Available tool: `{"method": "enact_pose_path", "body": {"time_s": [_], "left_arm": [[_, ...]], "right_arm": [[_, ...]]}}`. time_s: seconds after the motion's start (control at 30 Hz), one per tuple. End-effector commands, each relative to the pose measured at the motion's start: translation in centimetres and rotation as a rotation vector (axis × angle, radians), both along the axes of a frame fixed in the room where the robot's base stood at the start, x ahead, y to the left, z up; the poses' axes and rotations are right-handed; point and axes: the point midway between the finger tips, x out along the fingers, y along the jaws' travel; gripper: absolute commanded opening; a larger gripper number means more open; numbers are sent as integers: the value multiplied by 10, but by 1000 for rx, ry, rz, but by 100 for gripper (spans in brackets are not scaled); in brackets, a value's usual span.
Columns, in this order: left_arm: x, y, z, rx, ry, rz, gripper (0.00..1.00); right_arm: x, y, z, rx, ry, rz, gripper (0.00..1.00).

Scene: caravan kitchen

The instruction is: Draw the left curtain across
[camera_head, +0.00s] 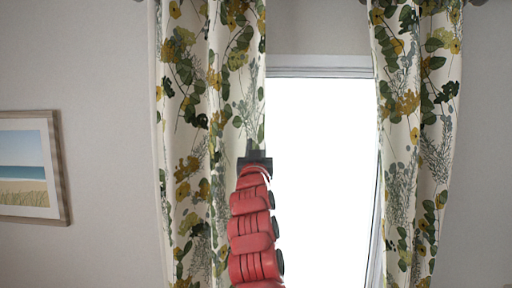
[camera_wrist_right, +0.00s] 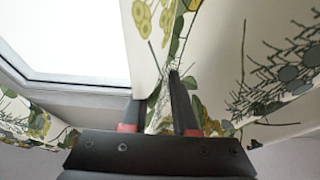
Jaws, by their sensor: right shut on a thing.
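The left curtain (camera_head: 195,120) is cream with green and yellow leaves and hangs at the left of the window. My right gripper (camera_head: 255,158) is at the curtain's inner edge, about halfway down the visible cloth. In the right wrist view the gripper (camera_wrist_right: 158,105) is shut on a fold of the left curtain (camera_wrist_right: 215,60), which runs up between its two fingers. In the head view the fingertips are hidden behind the gripper's dark body. My left gripper is in neither view.
The bright window (camera_head: 320,170) is uncovered between the two curtains. The right curtain (camera_head: 418,130) hangs at the window's right side. A framed beach picture (camera_head: 28,167) is on the wall at the left.

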Motion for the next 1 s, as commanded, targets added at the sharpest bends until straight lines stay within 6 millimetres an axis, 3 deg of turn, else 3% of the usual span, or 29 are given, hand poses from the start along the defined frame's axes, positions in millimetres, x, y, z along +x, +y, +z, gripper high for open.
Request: {"method": "enact_pose_path", "body": {"time_s": [0.17,0.3,0.5,0.67,0.93,0.97,1.0], "left_arm": [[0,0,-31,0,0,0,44],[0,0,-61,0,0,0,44],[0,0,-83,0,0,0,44],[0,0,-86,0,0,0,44],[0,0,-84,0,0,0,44],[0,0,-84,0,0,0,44],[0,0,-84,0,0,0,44]], "right_arm": [[0,-30,-9,5,-3,-9,0],[-2,-70,-9,3,-4,-11,0],[-4,-112,-4,1,-5,-6,0],[-5,-124,0,0,-2,-4,0],[-4,-124,1,-1,-1,-5,0],[-4,-124,1,-1,-1,-5,33],[-4,-124,1,-1,-1,-5,40]]}}
